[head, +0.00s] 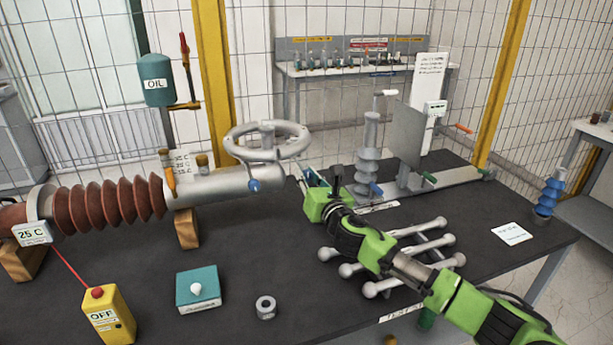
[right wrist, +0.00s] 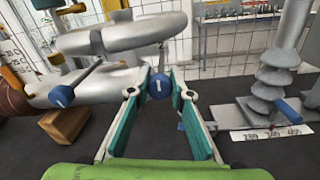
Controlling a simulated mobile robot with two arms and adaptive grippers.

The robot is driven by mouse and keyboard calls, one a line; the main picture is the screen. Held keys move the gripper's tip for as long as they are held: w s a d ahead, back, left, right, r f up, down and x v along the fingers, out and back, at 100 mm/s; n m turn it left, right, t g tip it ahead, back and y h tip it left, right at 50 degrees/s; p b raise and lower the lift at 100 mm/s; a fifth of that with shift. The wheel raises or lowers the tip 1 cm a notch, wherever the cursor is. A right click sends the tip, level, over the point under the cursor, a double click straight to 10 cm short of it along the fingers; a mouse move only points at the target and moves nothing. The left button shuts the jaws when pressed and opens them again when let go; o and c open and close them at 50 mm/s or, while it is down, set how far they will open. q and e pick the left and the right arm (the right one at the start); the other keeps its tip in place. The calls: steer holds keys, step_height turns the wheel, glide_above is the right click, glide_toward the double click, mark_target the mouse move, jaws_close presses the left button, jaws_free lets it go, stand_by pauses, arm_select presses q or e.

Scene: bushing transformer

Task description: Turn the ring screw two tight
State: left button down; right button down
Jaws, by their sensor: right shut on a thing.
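A grey ring (head: 266,142) sits on the top end of the grey bushing body (head: 225,187). It also shows large in the right wrist view (right wrist: 120,36). My right gripper (head: 304,176) reaches in from the right beside the ring. In the right wrist view its fingers (right wrist: 158,88) are shut on a blue ball-headed ring screw (right wrist: 158,85) with a white mark too small to read surely. A second blue ring screw (right wrist: 61,96) hangs left of the fingers, and its blue head shows in the head view (head: 255,186). My left gripper is out of view.
Red-brown ribbed insulator (head: 110,205) lies at left on wooden blocks. A yellow OFF box (head: 108,315), teal button box (head: 198,290) and nut (head: 265,307) stand in front. Grey rods (head: 425,262) lie below my right arm. A grey finned post (head: 368,165) stands right of the gripper.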

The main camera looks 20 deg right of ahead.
steer(key=m, duration=0.4)
steer(key=shift+m, duration=0.4)
steer(key=m+b, duration=0.1)
steer(key=m, duration=0.3)
steer(key=shift+m, duration=0.3)
steer(key=m, duration=0.4)
steer(key=shift+m, duration=0.4)
steer(key=m, duration=0.4)
steer(key=shift+m+h, duration=0.3)
steer(key=m, duration=0.3)
steer(key=shift+m, duration=0.4)
steer(key=m, duration=0.3)
steer(key=shift+f+m+h+p, duration=0.1)
steer(key=shift+m+h+p, duration=0.2)
steer(key=shift+m+p, duration=0.1)
steer(key=m+p, duration=0.1)
steer(key=m, duration=0.3)
steer(key=shift+f+m+p, duration=0.15)
steer(key=shift+m+p, duration=0.4)
steer(key=shift+m, duration=1.35)
steer(key=shift+f, duration=0.1)
